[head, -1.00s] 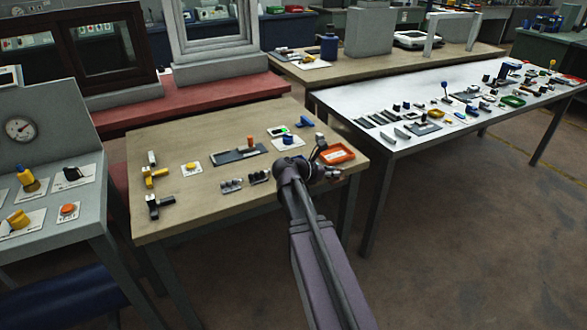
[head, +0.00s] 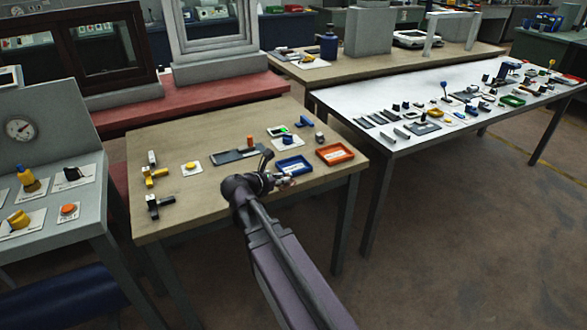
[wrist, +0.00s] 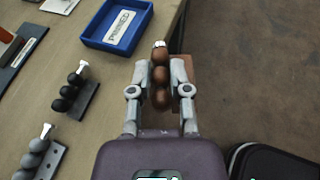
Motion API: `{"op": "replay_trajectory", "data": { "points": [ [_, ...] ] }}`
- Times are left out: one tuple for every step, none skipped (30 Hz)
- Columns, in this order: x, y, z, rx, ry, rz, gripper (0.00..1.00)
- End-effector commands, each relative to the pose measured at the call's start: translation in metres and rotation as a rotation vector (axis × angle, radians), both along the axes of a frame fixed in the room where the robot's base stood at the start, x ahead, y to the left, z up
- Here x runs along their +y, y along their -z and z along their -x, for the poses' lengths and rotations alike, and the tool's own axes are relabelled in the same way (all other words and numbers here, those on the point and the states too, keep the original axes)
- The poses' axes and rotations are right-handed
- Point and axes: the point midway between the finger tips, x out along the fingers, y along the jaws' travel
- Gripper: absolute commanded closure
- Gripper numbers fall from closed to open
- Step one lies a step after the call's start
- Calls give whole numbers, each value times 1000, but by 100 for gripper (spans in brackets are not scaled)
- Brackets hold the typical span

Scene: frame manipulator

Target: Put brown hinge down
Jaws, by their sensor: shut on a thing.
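The brown hinge (wrist: 161,84) has several rounded brown knuckles, a silver pin end and a brown plate behind them. My gripper (wrist: 159,66) is shut on it, with one finger on each side. In the wrist view the hinge is at the table's edge, with floor to its right. I cannot tell whether it touches the table. In the head view my gripper (head: 284,182) is near the table's front edge, in front of the blue tray (head: 294,173); the hinge is too small to make out there.
A black hinge (wrist: 70,92) and a grey hinge (wrist: 38,158) lie on the table (head: 212,207) left of my gripper in the wrist view. The blue tray also shows there (wrist: 103,43). An orange tray (head: 335,164) stands to the right. Bare wood lies between the hinges and blue tray.

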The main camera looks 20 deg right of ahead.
Motion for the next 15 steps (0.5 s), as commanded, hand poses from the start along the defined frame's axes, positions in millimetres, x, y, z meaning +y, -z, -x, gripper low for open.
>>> {"op": "replay_trajectory", "data": {
  "points": [
    [5, 0, 0, 1, -9, 0, 100],
    [7, 0, 0, 0, -13, 0, 100],
    [8, 0, 0, 0, -16, 0, 100],
    [9, 0, 0, 0, -18, 0, 100],
    [10, 0, -1, 0, -20, 0, 100],
    [10, 0, -1, 0, -21, 0, 100],
    [10, 0, -1, 0, -21, 0, 100],
    [10, 0, -1, 0, -21, 0, 100],
    [10, 0, -1, 0, -20, 0, 100],
    [10, 0, -1, 0, -20, 0, 100],
    [10, 0, -1, 0, -20, 0, 100],
    [10, 0, -1, 0, -20, 0, 100],
    [10, 0, -1, 0, -20, 0, 100],
    [9, 0, -1, 0, -19, 0, 100],
    [9, 0, -2, 0, -19, 0, 100]
  ]
}}
